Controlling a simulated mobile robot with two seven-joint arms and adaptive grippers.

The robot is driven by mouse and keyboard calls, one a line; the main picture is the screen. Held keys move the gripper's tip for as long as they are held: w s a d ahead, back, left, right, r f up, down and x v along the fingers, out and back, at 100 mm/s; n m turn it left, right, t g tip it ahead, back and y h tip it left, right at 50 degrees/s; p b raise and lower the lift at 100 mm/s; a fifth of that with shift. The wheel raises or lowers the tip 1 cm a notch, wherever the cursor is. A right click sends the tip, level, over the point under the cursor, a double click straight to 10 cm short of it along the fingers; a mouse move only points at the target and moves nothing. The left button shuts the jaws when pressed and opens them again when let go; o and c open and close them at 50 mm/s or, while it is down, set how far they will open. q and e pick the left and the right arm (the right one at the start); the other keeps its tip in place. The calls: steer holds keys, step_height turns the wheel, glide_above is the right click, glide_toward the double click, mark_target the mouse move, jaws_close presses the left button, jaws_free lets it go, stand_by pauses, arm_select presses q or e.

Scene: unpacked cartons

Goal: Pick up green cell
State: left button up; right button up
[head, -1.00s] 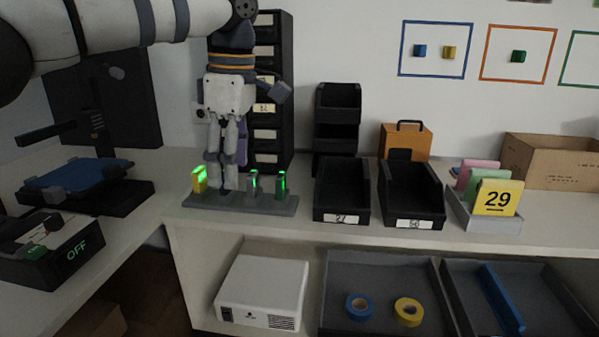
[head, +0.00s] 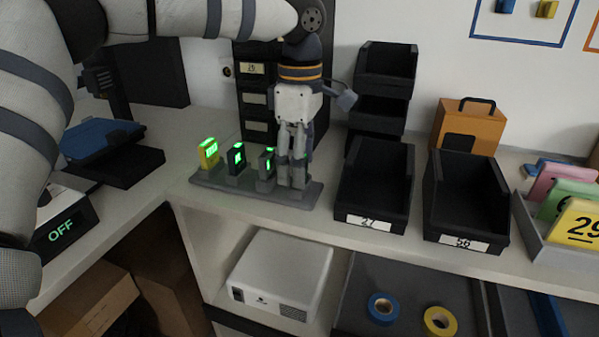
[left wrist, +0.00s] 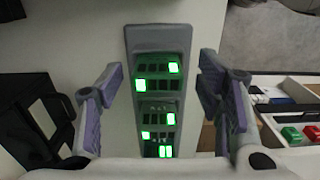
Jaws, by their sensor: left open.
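A grey rack (head: 218,187) on the counter holds a row of upright cells with lit green displays. From the left I see a yellow cell (head: 208,154), a dark cell (head: 236,160) and a grey cell (head: 266,170). The right end, where a dark green cell showed earlier, is hidden behind my left gripper (head: 293,180). The gripper points down over that end, its fingers apart. In the left wrist view the rack (left wrist: 158,37) runs between the open fingers, with lit displays from above; body colours are unclear there. Contact cannot be told. My right gripper is out of view.
Black bins (head: 375,187) and (head: 468,203) stand right of the rack. A drawer tower (head: 255,98) is close behind. An OFF box (head: 62,230) is at left; red (left wrist: 292,135) and green (left wrist: 312,132) blocks show in the left wrist view.

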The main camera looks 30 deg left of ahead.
arm_select(q)
steer(key=shift+f, duration=0.7)
steer(key=shift+w, duration=0.1)
jaws_close()
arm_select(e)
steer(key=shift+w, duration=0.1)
arm_select(q)
steer(key=shift+r, duration=0.15)
step_height(320, 180, up, 3)
steer(key=shift+w+r, duration=0.1)
steer(key=s+d+r+p, duration=0.1)
steer(key=s+d+r, duration=0.8)
steer(key=d, duration=0.1)
steer(key=shift+s+d+r, duration=0.15)
steer(key=shift+s+r, duration=0.15)
steer(key=shift+s, duration=0.05)
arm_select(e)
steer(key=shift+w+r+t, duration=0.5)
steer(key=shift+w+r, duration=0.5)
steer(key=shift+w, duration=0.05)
